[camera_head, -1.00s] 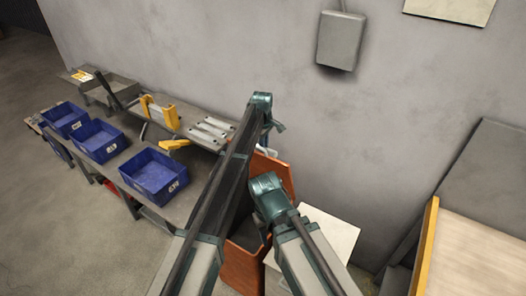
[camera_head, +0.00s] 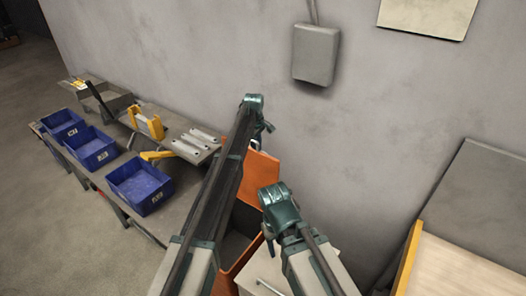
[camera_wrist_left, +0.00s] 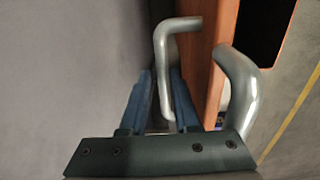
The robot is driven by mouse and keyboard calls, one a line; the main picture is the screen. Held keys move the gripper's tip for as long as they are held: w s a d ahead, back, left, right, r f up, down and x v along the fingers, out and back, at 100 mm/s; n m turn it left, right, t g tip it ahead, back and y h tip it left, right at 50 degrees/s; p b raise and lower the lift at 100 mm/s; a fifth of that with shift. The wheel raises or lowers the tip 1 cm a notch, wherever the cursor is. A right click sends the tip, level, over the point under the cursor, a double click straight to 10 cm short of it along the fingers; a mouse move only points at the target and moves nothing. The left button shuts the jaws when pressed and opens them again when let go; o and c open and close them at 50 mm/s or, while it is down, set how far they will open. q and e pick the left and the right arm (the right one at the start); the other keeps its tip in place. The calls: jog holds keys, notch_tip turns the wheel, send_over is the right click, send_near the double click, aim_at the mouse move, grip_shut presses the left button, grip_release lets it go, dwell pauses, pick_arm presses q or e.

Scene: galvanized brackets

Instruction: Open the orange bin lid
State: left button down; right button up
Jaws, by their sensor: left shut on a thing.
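The orange bin (camera_head: 224,284) stands by the wall, partly hidden behind my arms. Its orange lid (camera_head: 263,180) stands raised toward the wall, and a dark opening shows below it. In the left wrist view the lid's orange edge (camera_wrist_left: 217,75) carries a grey bar handle (camera_wrist_left: 162,52). My left gripper (camera_wrist_left: 161,85) has its blue fingers on either side of the handle bar and is shut on it.
A pale lidded box (camera_head: 318,262) stands right of the orange bin. A workbench (camera_head: 182,205) with blue bins (camera_head: 140,182) runs along the left. A grey wall box (camera_head: 315,55) hangs above. A wooden-topped surface (camera_head: 470,265) is at the right.

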pick_arm(q)
jog(key=shift+w+d+f, duration=0.1)
jog(key=shift+w+d, duration=0.35)
jog(key=shift+d, duration=0.05)
pick_arm(e)
jog(key=shift+d+f, duration=0.15)
jog(key=shift+d, duration=0.2)
pick_arm(q)
jog(key=c, duration=0.8)
grip_release()
jog(key=shift+s+d, duration=0.1)
jog(key=shift+c, duration=0.2)
jog(key=shift+s, duration=0.1)
notch_tip(320, 180, up, 14)
jog(key=a+p, duration=0.1)
jog(key=p, duration=1.3)
jog(key=shift+s, duration=0.2)
pick_arm(e)
notch_tip(320, 180, up, 14)
jog(key=shift+w+r, duration=0.15)
jog(key=shift+r, duration=0.05)
pick_arm(q)
jog(key=shift+s, duration=0.1)
pick_arm(e)
jog(key=shift+f, duration=0.1)
